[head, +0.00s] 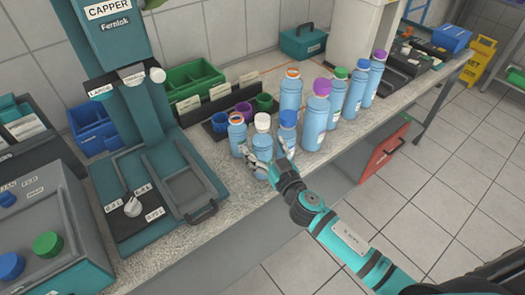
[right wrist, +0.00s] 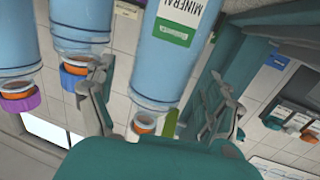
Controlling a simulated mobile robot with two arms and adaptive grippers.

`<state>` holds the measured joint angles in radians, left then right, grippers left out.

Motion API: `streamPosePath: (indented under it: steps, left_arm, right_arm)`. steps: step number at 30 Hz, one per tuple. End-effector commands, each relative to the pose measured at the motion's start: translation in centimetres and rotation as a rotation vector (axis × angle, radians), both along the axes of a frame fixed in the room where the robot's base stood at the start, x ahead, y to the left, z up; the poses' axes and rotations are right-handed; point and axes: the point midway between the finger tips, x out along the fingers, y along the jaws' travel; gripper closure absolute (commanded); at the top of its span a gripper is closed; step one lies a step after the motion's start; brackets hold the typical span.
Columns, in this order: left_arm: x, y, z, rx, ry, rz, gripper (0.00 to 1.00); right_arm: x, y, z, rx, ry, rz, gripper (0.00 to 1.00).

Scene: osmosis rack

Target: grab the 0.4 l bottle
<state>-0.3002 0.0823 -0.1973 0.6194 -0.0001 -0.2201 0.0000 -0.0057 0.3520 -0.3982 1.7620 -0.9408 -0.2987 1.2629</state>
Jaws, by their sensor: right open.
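Several blue bottles in different sizes stand on the counter in the head view; I can read no size on any of them. The three shorter front ones are an orange-ringed bottle (head: 238,138), a white-capped bottle (head: 262,143) and a blue-capped bottle (head: 286,132). My right gripper (head: 274,160) is open at the white-capped bottle. In the right wrist view, upside down, my open right gripper (right wrist: 160,108) has a bottle marked MINERAL (right wrist: 172,55) between its fingers; contact cannot be told. My left gripper is not in view.
Taller bottles, including a purple-capped one (head: 315,118), stand close behind and to the right. The capper (head: 125,85) stands left, with its tray (head: 185,190) in front. Small cups (head: 243,110) sit behind the front row. The counter's front edge is near my arm.

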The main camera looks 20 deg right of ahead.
Motion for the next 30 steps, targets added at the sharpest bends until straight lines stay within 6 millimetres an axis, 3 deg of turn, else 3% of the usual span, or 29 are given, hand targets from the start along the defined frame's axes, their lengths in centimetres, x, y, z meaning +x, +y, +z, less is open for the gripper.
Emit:
streamPosePath:
  steps: [4, 12, 30]
  left_arm:
    - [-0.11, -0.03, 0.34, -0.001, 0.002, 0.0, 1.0]
    - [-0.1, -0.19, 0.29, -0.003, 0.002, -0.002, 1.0]
    - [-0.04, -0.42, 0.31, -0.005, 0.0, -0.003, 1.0]
  right_arm:
    - [1.49, 0.2, -0.07, 0.0, 0.001, -0.001, 0.14]
    - [1.59, 0.23, -0.22, 0.0, 0.001, -0.001, 0.17]
    - [1.61, 0.23, -0.04, 0.0, -0.002, 0.0, 0.94]
